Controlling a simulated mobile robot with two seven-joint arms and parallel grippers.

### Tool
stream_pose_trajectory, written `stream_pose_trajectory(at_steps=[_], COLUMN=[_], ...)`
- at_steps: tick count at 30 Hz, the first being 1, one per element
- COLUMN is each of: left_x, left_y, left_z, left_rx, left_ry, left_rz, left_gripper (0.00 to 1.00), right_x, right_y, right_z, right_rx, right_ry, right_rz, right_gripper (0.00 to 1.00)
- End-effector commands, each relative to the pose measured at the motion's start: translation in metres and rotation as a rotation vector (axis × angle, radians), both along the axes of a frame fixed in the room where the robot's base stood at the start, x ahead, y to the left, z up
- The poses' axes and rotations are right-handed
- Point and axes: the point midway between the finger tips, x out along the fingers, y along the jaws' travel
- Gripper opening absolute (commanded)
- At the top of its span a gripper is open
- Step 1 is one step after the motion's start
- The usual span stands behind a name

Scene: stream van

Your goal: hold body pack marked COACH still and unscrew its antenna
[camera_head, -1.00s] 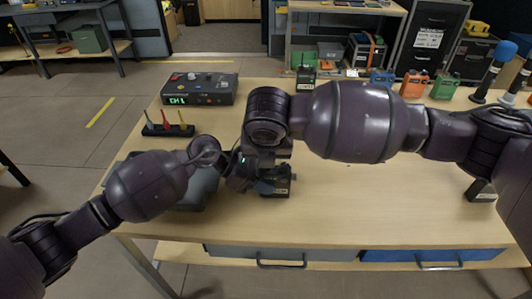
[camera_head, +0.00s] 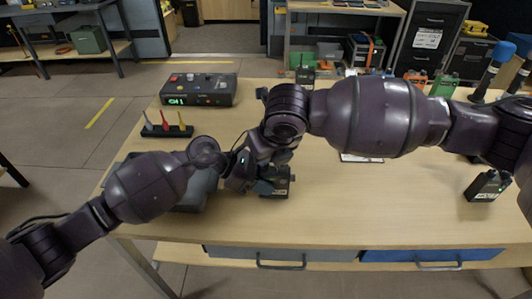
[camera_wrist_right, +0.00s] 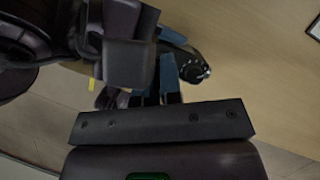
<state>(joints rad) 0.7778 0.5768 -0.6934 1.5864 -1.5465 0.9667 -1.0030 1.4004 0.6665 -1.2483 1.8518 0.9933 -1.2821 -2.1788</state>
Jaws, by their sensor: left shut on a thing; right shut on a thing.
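A dark body pack (camera_head: 281,189) stands near the front of the wooden table; its marking is too small to read. My left gripper (camera_head: 264,184), coming from the left, is shut on it at its left side. My right gripper comes down from above; its bluish fingers show in the right wrist view (camera_wrist_right: 170,77), shut beside the pack's dark top (camera_wrist_right: 192,66), which carries a small silvery knob. The antenna is hidden behind the right wrist and fingers, so I cannot see its thread.
A dark grey case (camera_head: 196,192) lies beside my left gripper. A rack with coloured antennas (camera_head: 167,130) and a control box (camera_head: 199,89) stand at the back left.

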Motion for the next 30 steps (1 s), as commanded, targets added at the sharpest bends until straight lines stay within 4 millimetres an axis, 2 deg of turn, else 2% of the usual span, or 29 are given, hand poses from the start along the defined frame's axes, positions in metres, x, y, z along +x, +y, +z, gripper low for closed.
stream_pose_trajectory(at_steps=[7,20,30], left_x=[-0.0018,-0.0014,-0.001], left_y=[-0.0018,-0.0015,-0.0014], left_z=[0.0001,0.0001,0.0002], left_rx=[-0.002,-0.001,-0.001], left_ry=[-0.001,-0.002,-0.002], left_rz=[-0.006,-0.005,-0.004], left_gripper=[0.11,0.11,0.11], right_x=[0.0024,0.0019,0.0023], right_y=[0.0,0.0003,-0.0001], right_z=[0.0029,0.0026,0.0025], right_rx=[0.006,0.007,0.01], right_ry=[-0.007,-0.005,-0.007], right_rz=[0.174,0.218,0.478], right_gripper=[0.0,0.0,0.0])
